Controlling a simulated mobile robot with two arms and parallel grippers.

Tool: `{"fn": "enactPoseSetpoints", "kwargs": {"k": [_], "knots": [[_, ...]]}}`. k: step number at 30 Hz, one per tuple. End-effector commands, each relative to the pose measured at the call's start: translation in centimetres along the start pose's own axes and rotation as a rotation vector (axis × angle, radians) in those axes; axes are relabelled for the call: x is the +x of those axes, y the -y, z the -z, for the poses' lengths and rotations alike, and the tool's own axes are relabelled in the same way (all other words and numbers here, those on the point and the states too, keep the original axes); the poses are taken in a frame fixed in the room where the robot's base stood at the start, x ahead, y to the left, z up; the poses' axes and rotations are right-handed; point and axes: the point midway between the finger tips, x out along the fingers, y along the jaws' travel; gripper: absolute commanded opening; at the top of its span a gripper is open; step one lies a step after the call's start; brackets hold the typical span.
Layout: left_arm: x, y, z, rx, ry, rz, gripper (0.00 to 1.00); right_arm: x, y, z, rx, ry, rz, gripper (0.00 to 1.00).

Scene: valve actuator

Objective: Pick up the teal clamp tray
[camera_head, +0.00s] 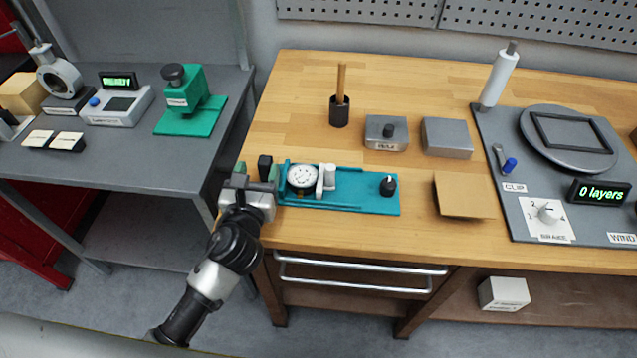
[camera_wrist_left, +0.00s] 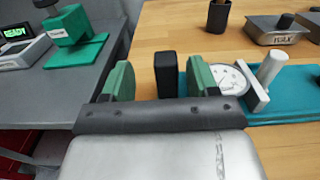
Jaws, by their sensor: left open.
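The teal clamp tray (camera_head: 350,202) lies flat on the wooden bench near its front edge. It carries a round white dial (camera_head: 301,177), a pale upright clamp piece (camera_head: 327,178) and a black knob (camera_head: 388,186). A black upright block (camera_head: 265,166), which looks like its handle, stands at its left end. My left gripper (camera_head: 257,180) is at that end, open. In the left wrist view, the black block (camera_wrist_left: 166,72) stands between the spread green finger pads of the left gripper (camera_wrist_left: 159,84), with gaps on both sides. My right gripper is out of view.
Behind the tray stand a black cup (camera_head: 339,112) and two grey boxes (camera_head: 387,133). A tan pad (camera_head: 462,194) lies to its right, then a grey winding station (camera_head: 500,165). A grey table (camera_head: 110,165) with a green press (camera_head: 190,100) is at left, across a gap.

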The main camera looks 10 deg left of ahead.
Motion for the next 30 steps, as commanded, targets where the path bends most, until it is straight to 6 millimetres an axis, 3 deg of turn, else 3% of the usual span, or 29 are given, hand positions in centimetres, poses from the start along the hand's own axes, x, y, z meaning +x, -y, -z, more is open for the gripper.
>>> {"fn": "enactPoseSetpoints", "kwargs": {"k": [5,13,22,30], "knots": [[1.4,0.2,0.0,-0.002,0.001,-0.001,0.6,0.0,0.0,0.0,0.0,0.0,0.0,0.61],[5.1,0.6,0.2,-0.001,0.001,0.0,0.6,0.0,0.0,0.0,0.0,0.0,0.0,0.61],[5.7,0.6,0.3,-0.001,-0.001,0.001,0.6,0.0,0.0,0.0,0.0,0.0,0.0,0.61],[5.6,0.6,0.3,-0.001,0.0,0.001,0.2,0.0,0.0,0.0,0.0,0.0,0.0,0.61]]}}
